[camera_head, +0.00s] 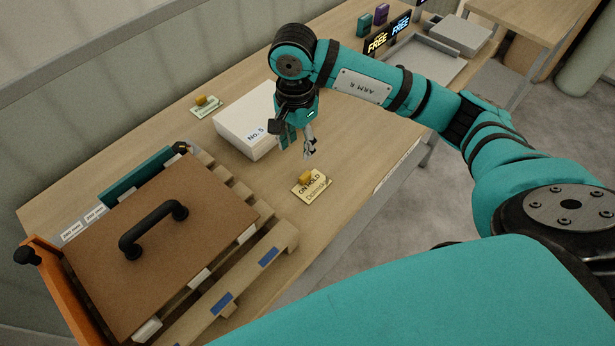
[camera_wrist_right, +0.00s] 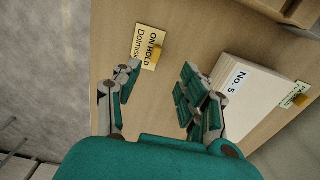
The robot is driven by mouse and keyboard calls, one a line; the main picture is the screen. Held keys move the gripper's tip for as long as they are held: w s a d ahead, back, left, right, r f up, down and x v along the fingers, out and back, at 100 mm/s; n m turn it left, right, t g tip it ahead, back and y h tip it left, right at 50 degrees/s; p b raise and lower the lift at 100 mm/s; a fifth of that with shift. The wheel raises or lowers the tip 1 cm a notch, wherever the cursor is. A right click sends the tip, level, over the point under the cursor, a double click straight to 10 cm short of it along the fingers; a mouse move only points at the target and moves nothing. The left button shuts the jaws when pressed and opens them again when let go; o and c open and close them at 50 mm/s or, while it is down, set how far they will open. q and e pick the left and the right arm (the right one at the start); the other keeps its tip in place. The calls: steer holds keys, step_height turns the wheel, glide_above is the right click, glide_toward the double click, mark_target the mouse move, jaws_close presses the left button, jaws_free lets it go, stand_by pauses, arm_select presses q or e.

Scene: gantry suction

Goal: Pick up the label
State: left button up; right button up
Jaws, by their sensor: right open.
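A cream label reading "ON HOLD" (camera_head: 312,190) with a yellow knob lies flat on the wooden table near its front edge. It also shows in the right wrist view (camera_wrist_right: 144,46), ahead of the fingers. A second label with green print and a yellow knob (camera_head: 207,107) lies farther back at the left; part of it shows in the wrist view (camera_wrist_right: 293,98). My right gripper (camera_head: 298,149) points down, open and empty, above the table beside the "ON HOLD" label, apart from it. It also shows in the wrist view (camera_wrist_right: 158,84). My left gripper is not in view.
A white box marked "No. 5" (camera_head: 233,125) stands close behind the right gripper. A wooden pallet (camera_head: 262,252) with a brown handled board (camera_head: 190,215) takes up the left. A grey tray (camera_head: 425,62) and "FREE" signs (camera_head: 377,42) stand at the far right. Bare tabletop lies right of the gripper.

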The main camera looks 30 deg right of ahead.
steer(key=p, duration=0.2)
glide_above(302, 178)
steer(key=f, duration=0.7)
steer(key=shift+w+a+f, duration=0.1)
steer(key=shift+a+f, duration=0.05)
steer(key=shift+a, duration=0.25)
steer(key=f+p, duration=0.1)
steer(key=f, duration=0.2)
steer(key=f+p, duration=0.1)
steer(key=shift+d+f+p, duration=0.3)
steer(key=shift+d, duration=0.1)
steer(key=shift+f, duration=0.55)
jaws_close()
